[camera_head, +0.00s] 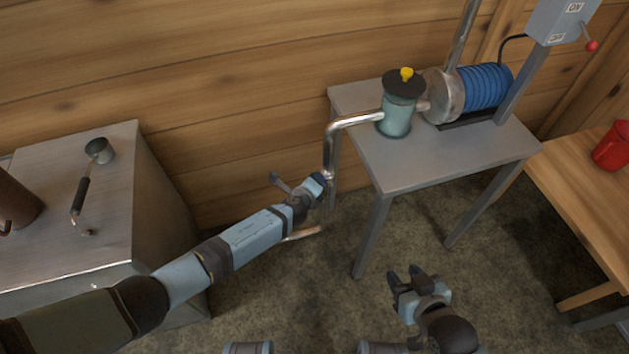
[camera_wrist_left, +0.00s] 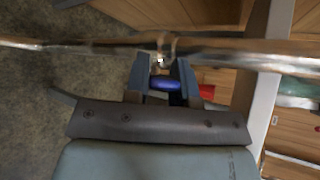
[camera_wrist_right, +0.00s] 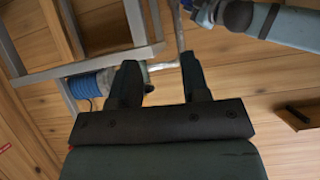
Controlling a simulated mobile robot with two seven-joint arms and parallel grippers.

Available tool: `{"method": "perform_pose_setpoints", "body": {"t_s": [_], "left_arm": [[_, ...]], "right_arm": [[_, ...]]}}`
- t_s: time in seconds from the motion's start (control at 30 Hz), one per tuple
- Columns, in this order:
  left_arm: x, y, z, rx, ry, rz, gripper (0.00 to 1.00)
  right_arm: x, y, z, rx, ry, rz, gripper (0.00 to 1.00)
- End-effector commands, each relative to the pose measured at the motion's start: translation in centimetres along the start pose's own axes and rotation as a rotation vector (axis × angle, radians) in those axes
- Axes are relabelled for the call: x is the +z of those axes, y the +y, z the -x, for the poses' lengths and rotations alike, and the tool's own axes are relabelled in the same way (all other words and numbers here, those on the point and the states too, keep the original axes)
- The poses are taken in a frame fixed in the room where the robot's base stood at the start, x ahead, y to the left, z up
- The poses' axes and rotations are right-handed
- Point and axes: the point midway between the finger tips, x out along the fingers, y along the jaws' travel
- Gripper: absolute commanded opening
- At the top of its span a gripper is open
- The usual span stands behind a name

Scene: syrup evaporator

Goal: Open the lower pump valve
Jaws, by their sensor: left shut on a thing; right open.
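The pump pipe (camera_head: 328,150) bends down from the glass filter housing (camera_head: 397,110) beside the table. In the left wrist view the pipe (camera_wrist_left: 90,45) runs across the top, with a small valve fitting at its middle. My left gripper (camera_head: 322,184) is at the pipe's lower part; in its wrist view the fingers are shut on a blue valve handle (camera_wrist_left: 165,84). In the head view the gripper hides the handle. My right gripper (camera_head: 408,278) is open and empty over the floor, in front of the pump table and apart from the pipe.
The grey pump table (camera_head: 440,165) carries the filter housing and a motor with a blue ribbed body (camera_head: 485,87). A switch box (camera_head: 562,18) with a red knob stands above. A metal cabinet (camera_head: 75,240) with a ladle is at left. A wooden table (camera_head: 590,210) with a red mug is at right.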

Motion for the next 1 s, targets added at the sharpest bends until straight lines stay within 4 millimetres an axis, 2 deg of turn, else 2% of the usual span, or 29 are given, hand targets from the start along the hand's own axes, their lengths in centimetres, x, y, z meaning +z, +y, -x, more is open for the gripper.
{"method": "perform_pose_setpoints", "body": {"t_s": [0.03,0.07,0.17,0.43,0.57,0.67,0.8,1.0], "left_arm": [[0.0,0.1,0.0,0.001,0.000,-0.001,0.00],[0.0,0.1,0.0,0.001,0.000,-0.001,0.26],[0.0,0.1,0.0,0.001,0.000,-0.001,0.48],[0.0,0.0,0.1,0.000,0.000,0.000,0.49],[0.1,-0.1,0.9,0.000,0.000,0.001,0.49],[0.2,-0.2,2.5,0.001,0.000,0.001,0.49],[0.1,-0.2,5.7,0.001,0.001,0.001,0.49],[0.1,-0.1,10.1,0.001,0.001,0.001,0.49]], "right_arm": [[0.0,0.0,0.0,0.000,0.000,0.000,0.43],[0.0,0.0,0.0,0.000,0.000,0.000,0.43],[0.0,0.0,0.0,0.000,0.000,-0.001,0.43],[0.0,0.0,0.0,0.000,0.000,-0.001,0.43],[-0.5,0.0,0.3,0.000,-0.001,-0.002,0.43],[-1.1,-0.1,0.6,-0.001,-0.003,-0.007,0.43],[-1.6,0.0,1.1,-0.001,-0.012,-0.017,0.43],[-1.2,0.0,1.2,0.001,-0.036,-0.028,0.43]]}}
